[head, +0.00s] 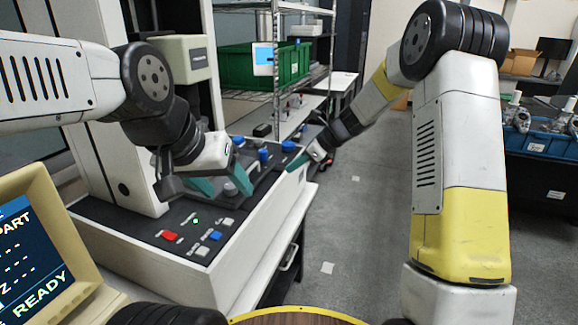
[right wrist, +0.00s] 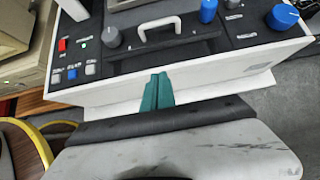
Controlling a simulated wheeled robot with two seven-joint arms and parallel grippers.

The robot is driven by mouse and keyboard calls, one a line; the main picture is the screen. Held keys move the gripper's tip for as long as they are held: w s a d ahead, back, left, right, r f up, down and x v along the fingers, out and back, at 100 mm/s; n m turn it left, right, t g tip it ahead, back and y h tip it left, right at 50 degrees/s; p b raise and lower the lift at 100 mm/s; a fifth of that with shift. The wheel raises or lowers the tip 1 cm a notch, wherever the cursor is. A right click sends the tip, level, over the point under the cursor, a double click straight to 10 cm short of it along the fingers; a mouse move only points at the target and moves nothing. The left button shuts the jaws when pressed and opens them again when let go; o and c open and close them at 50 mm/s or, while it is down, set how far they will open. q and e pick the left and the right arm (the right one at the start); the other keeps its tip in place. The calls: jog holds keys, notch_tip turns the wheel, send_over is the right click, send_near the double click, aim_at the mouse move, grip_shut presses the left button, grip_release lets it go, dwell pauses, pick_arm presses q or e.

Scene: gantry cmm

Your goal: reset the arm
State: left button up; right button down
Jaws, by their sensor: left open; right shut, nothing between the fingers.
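My left gripper (head: 222,184) is over the dark panel of the machine console (head: 240,228) in the head view. Its teal fingers are spread apart, with a grey knob (head: 231,188) showing near them; I cannot tell whether they touch it. My right gripper (head: 297,162) is at the console's right side in the head view, small and partly hidden by its own wrist. In the right wrist view its two teal fingers (right wrist: 158,92) are together with nothing between them. They overlap the console's white side wall in that view; contact cannot be told.
The console carries a red button (head: 169,236), a blue button (head: 215,235) and blue knobs (head: 289,146). A cream monitor (head: 88,262) stands at lower left. A wire shelf holds a green bin (head: 222,68). A blue crate (head: 548,142) is at right. Grey floor (head: 350,225) lies clear between.

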jog(key=s+d+r+n+t+h, duration=0.1)
jog(key=s+d+r+n, duration=0.3)
jog(key=s+r+n, duration=0.4)
jog(key=s+d+r+n+h, duration=0.2)
jog(key=s+d+r+n, duration=0.25)
jog(key=s, duration=0.45)
jog(key=s+d+n+t+h, duration=0.1)
jog(key=s+d+n, duration=0.3)
jog(key=s, duration=0.4)
jog(key=s+d+r+n+t+h, duration=0.1)
jog(key=s+d+n+h, duration=0.1)
jog(key=s+d+n, duration=0.3)
jog(key=shift+s+n, duration=0.35)
jog(key=shift+s, duration=1.1)
jog(key=shift+r, duration=0.15)
